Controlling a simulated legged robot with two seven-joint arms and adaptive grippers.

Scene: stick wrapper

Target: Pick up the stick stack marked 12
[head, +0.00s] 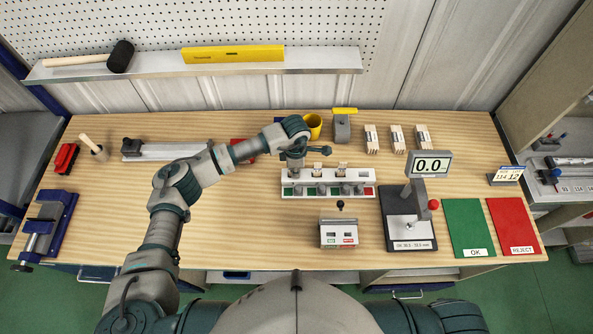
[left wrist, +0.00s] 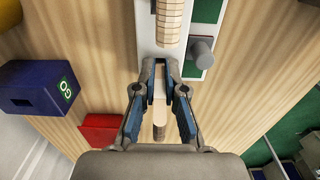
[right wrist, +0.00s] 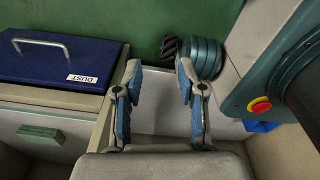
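A white rack (head: 328,194) sits mid-table with pale stick stacks standing in it; one (head: 318,171) and another (head: 342,171) show in the head view. No 12 is readable on these stacks. My left gripper (head: 296,160) is over the rack's left end. In the left wrist view its fingers (left wrist: 161,68) are closed in on a pale stick stack (left wrist: 158,85); another stack (left wrist: 170,22) stands in the rack beyond. My right gripper (right wrist: 158,68) is open and empty, away from the stacks. A small display (head: 508,176) at the right shows 114 and 12.
Three printed stick bundles, one here (head: 397,139), stand at the back. A gauge with a 0.0 display (head: 431,164), a green OK mat (head: 468,228) and a red REJECT mat (head: 513,225) are at right. A grey labelled device (head: 338,233) stands before the rack.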

